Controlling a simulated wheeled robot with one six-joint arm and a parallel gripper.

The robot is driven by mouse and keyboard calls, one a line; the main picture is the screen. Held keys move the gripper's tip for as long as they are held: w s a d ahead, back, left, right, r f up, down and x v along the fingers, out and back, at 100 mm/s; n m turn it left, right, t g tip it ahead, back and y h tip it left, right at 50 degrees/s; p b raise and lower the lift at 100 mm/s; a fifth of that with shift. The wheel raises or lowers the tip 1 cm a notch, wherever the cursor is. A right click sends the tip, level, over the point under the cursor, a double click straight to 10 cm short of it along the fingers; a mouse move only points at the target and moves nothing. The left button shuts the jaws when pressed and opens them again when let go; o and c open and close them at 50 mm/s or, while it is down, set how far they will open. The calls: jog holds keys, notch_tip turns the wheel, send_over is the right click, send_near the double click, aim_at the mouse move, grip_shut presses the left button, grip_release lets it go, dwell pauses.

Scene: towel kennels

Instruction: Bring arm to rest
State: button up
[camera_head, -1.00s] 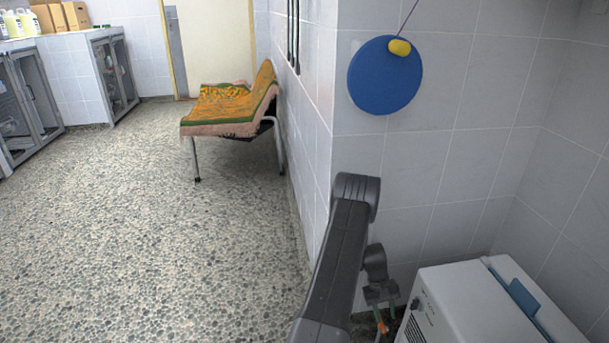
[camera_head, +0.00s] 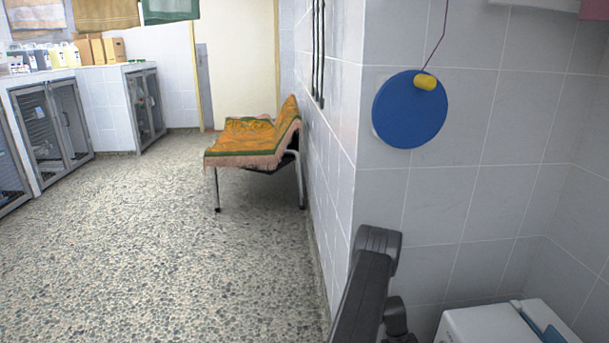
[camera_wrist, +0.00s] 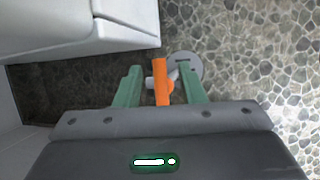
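My arm (camera_head: 365,285) rises at the bottom right of the head view, in front of the tiled wall corner. My gripper (camera_wrist: 161,78) shows in the wrist view, pointing down towards the pebbled floor. Its two green fingers stand apart. An orange bar (camera_wrist: 161,82) shows between them, with a gap to the left finger. I cannot tell whether it touches the right finger or is only seen between them. The fingertips are out of sight in the head view.
A white appliance (camera_head: 500,325) stands low at the right, close to my arm; its casing (camera_wrist: 60,25) fills the wrist view's upper left. A blue disc (camera_head: 408,108) hangs on the wall. A towel-covered bench (camera_head: 250,140) stands along the wall. Open floor (camera_head: 150,250) lies at left.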

notch_tip(320, 180, up, 10)
jog(key=p, duration=0.4)
notch_tip(320, 180, down, 10)
jog(key=b, duration=0.4)
jog(key=shift+r+p, duration=0.15)
jog(key=shift+p, duration=0.45)
jog(key=shift+s+d+r+n+t+h+p, duration=0.1)
jog(key=shift+n+t+h+p, duration=0.1)
jog(key=shift+n+p, duration=0.35)
jog(key=shift+s+d+n+t+h+p, duration=0.1)
jog(key=shift+n+h+p, duration=0.1)
jog(key=shift+n+p, duration=0.35)
jog(key=shift+w+d+f+n+t+h+p, duration=0.15)
jog(key=shift+n+t+h+p, duration=0.25)
jog(key=shift+n+p, duration=0.65)
jog(key=shift+f+n, duration=0.1)
jog(key=shift+n, duration=0.25)
